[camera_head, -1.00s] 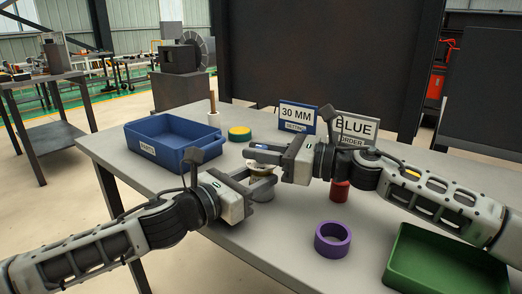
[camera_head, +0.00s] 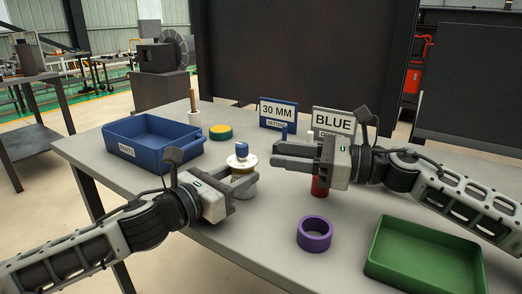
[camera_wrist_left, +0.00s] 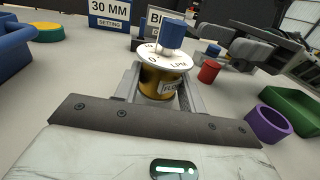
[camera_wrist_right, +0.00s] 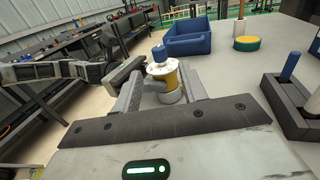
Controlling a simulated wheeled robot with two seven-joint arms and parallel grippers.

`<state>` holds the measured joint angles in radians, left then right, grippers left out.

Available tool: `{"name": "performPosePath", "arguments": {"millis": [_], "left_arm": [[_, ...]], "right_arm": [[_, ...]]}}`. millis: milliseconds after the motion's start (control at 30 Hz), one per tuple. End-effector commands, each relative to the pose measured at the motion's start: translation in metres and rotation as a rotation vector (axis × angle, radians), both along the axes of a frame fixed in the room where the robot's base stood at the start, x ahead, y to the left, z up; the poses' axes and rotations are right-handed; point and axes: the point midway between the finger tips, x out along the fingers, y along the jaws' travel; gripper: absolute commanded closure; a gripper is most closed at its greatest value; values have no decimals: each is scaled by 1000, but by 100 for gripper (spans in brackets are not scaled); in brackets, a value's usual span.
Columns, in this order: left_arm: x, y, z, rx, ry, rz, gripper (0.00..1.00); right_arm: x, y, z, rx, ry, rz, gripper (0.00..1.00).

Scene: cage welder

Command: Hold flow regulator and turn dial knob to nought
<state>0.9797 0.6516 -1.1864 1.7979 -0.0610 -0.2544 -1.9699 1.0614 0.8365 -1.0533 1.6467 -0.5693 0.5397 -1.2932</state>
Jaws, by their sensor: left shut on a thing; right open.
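The flow regulator (camera_head: 243,172) stands upright on the table, with a brass body, a white marked dial plate and a blue dial knob (camera_head: 242,149) on top. In the left wrist view the brass body (camera_wrist_left: 160,84) sits between my left fingers, below the plate, and the blue knob (camera_wrist_left: 173,35) is clear. My left gripper (camera_head: 246,184) is shut on the body. My right gripper (camera_head: 275,155) is open and empty, to the right of the knob and apart from it. The right wrist view shows the blue knob (camera_wrist_right: 159,53) beyond my right fingers.
A blue bin (camera_head: 153,160) and a yellow-green disc (camera_head: 220,132) lie to the left. Signs reading 30 MM (camera_head: 278,112) and BLUE (camera_head: 333,121) stand behind. A red cylinder (camera_head: 319,188), purple ring (camera_head: 314,234) and green tray (camera_head: 425,262) are to the right.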

Motion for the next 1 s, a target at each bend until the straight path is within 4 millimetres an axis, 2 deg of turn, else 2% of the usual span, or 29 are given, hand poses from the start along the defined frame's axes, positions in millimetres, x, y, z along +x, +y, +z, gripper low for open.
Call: {"name": "performPosePath", "arguments": {"millis": [100,233,667,767,867,1000], "left_arm": [[0,0,1,-1,-2,0,89],[0,0,1,-1,-2,0,89],[0,0,1,-1,-2,0,89],[0,0,1,-1,-2,0,89],[0,0,1,-1,-2,0,89],[0,0,1,-1,-2,0,89]], "right_arm": [[-6,-16,-1,-1,1,-1,58],[-9,-25,0,0,1,1,58],[-10,-24,5,19,22,1,57],[-11,-16,21,85,110,-4,57],[-13,-2,46,208,290,-11,57],[-17,20,85,432,671,-15,57]]}}
